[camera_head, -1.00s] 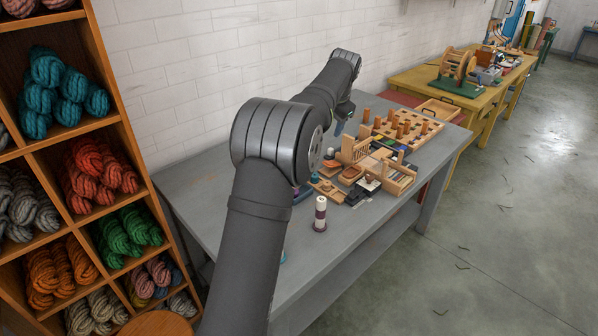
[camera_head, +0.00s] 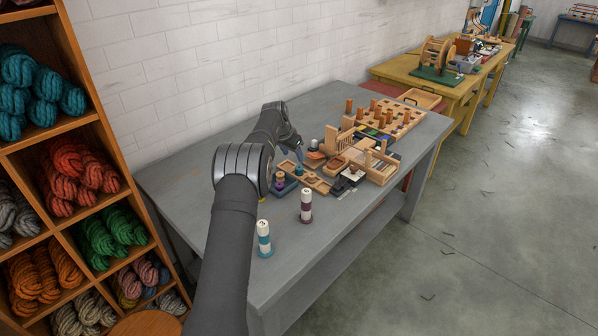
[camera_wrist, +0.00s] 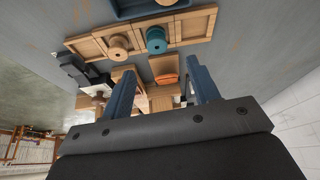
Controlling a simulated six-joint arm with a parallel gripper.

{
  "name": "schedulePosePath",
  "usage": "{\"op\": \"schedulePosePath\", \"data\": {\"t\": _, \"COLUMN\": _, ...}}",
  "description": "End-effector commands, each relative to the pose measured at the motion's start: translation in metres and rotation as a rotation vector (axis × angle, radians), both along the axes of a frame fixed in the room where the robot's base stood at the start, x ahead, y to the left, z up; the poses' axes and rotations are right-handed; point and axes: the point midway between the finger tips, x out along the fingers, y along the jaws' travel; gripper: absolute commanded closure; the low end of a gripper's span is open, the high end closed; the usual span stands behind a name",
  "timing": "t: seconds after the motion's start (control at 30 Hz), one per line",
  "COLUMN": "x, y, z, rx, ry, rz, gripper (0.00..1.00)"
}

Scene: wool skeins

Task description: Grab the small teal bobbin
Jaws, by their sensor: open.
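The small teal bobbin (camera_wrist: 157,40) sits in a compartment of a wooden tray (camera_wrist: 196,27) in the wrist view, beside a plain wood-coloured bobbin (camera_wrist: 118,45). In the head view a small teal spot (camera_head: 299,170) on the tray, near my arm's end, looks like the same bobbin. My gripper (camera_wrist: 162,88) is open, its two blue fingers apart with nothing held between them. The bobbin shows beyond the fingertips, higher in the picture, and is not touched. In the head view only part of the gripper (camera_head: 299,154) shows.
A teal-and-white spool (camera_head: 264,240) and a purple-and-white spool (camera_head: 306,207) stand upright near the table's front edge. Wooden boxes (camera_head: 382,172) and a peg board (camera_head: 410,119) crowd the right. The grey table (camera_head: 175,190) is clear at the left.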

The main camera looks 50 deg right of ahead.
Motion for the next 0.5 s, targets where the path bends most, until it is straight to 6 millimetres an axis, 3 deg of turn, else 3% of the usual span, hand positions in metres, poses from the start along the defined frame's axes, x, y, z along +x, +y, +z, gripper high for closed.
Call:
{"op": "schedulePosePath", "data": {"t": 0.1, "x": 0.000, "y": -0.007, "z": -0.017, "rx": 0.001, "ry": 0.000, "rz": 0.000, "gripper": 0.45}}
{"op": "schedulePosePath", "data": {"t": 0.37, "x": 0.000, "y": -0.013, "z": -0.031, "rx": 0.000, "ry": 0.000, "rz": 0.000, "gripper": 0.45}}
{"op": "schedulePosePath", "data": {"t": 0.5, "x": -0.003, "y": -0.019, "z": -0.051, "rx": 0.001, "ry": 0.001, "rz": -0.001, "gripper": 0.45}}
